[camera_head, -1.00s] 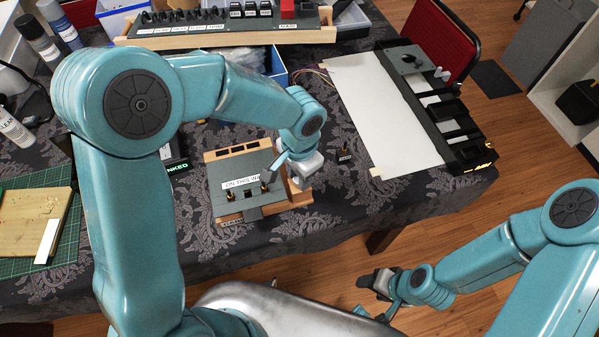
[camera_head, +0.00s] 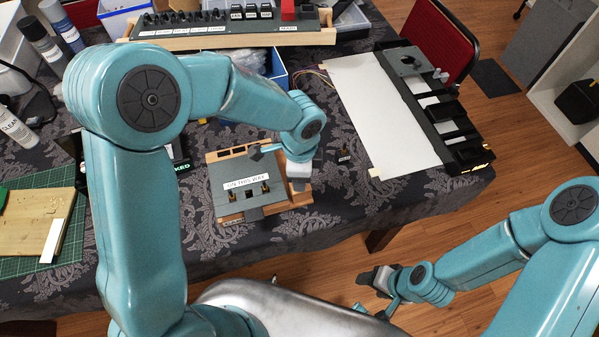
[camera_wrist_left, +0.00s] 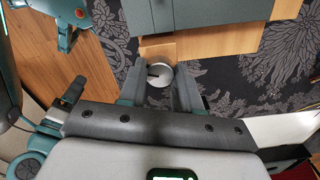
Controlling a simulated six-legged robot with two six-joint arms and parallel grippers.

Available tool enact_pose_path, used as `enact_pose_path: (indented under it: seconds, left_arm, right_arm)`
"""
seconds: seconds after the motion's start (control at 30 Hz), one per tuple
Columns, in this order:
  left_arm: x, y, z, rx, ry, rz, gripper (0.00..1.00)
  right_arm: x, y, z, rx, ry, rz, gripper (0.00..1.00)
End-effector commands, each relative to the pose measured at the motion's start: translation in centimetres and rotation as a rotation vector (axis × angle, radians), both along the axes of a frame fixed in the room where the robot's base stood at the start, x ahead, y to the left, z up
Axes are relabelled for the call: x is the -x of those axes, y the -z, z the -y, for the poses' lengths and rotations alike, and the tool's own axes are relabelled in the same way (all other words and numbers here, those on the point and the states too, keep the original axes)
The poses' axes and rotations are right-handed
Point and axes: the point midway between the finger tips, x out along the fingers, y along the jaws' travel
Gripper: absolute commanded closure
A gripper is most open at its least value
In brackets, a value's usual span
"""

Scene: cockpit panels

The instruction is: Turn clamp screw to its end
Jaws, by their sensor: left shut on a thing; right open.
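The clamp screw (camera_wrist_left: 160,74) shows in the left wrist view as a round silver disc with a dark bar, beside the fixture's wooden edge. My left gripper (camera_wrist_left: 160,88) has one finger on each side of the disc and is shut on it. In the head view, my left wrist is at the right side of the grey panel fixture (camera_head: 228,199), which is labelled "ON THIS WAY"; the screw is hidden there. My right gripper (camera_head: 374,281) is open and empty, low in front of the table.
A white sheet (camera_head: 378,112) and a black slotted panel (camera_head: 446,115) lie to the right. A small dark knob part (camera_head: 344,154) stands on the cloth near my left wrist. A switch panel (camera_head: 225,28) is at the back, a green mat (camera_head: 35,265) at left.

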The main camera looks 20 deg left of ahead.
Motion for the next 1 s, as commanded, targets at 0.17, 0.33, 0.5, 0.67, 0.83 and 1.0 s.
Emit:
enact_pose_path:
  seconds: [0.17, 0.33, 0.5, 0.67, 0.83, 1.0]
  left_arm:
    - [-0.23, -0.21, 0.09, 0.004, 0.027, 0.008, 0.97]
    - [-0.23, -0.20, 0.09, 0.004, 0.033, 0.008, 0.97]
    - [-0.23, -0.20, 0.09, 0.004, 0.033, 0.008, 0.97]
    - [-0.20, -0.18, 0.08, 0.003, 0.033, 0.008, 0.41]
    - [-0.12, -0.10, 0.05, 0.002, 0.033, 0.005, 0.41]
    - [-0.09, -0.36, 0.04, 0.001, 0.032, 0.003, 0.41]
  right_arm:
    - [0.00, -0.14, 0.00, 0.000, 0.000, 0.000, 0.41]
    - [0.00, -0.15, 0.00, 0.000, 0.000, 0.000, 0.41]
    - [0.00, -0.14, 0.00, 0.000, 0.000, 0.000, 0.41]
    - [0.00, -0.14, 0.00, 0.000, 0.000, 0.000, 0.41]
    - [0.00, -0.13, 0.00, 0.000, 0.000, 0.000, 0.41]
    - [0.00, -0.15, 0.00, 0.000, 0.000, 0.000, 0.41]
